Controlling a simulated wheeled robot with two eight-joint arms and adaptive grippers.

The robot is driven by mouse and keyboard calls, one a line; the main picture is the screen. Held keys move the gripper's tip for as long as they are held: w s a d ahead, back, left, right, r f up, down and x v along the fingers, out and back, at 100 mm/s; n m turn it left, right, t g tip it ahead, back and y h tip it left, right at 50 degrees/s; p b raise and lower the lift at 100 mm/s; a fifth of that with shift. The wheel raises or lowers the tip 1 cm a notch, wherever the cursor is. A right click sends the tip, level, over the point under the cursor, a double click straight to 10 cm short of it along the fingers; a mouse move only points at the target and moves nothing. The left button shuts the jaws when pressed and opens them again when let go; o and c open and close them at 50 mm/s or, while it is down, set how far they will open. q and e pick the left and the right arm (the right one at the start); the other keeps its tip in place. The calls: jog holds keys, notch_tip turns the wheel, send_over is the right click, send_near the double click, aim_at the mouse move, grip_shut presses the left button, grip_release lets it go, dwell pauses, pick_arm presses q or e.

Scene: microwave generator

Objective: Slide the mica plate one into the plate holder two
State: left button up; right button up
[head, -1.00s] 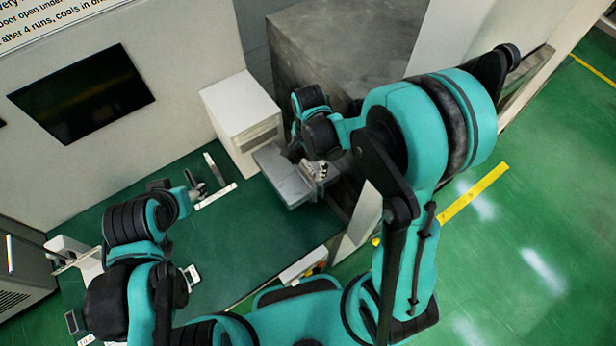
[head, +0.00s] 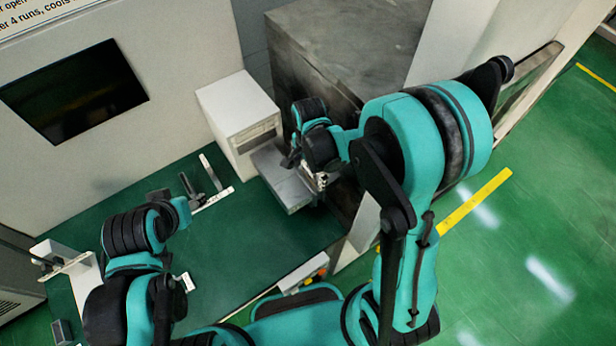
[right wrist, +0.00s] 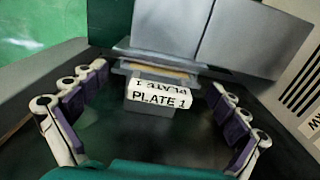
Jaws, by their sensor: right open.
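My right gripper (head: 318,182) is at the grey slab-like unit (head: 285,185) in the head view. A white tag reading "PLATE 1" (right wrist: 160,98) faces the camera beyond the open fingers. Behind it is a grey holder-like piece (right wrist: 125,70) with a thin yellowish layer (right wrist: 160,70). I cannot tell how far the plate sits in it. My left gripper (head: 175,190) is over the green table, partly hidden by its arm; its opening is unclear. Plate holder two cannot be identified.
A white box (head: 235,105) stands beside the grey unit, with a large dark metal block (head: 340,50) behind. An L-shaped bracket (head: 212,180) stands on the green table (head: 250,240). The table's middle is clear. Large grey panels (right wrist: 250,35) rise in the right wrist view.

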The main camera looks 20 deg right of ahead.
jog(key=shift+b, duration=0.3)
dwell(0.6)
jog(key=c, duration=1.6)
jog(key=shift+o, duration=0.2)
jog(key=shift+r, duration=0.15)
jog(key=shift+r+p, duration=2.05)
jog(key=shift+r, duration=0.85)
jog(key=shift+f, duration=0.1)
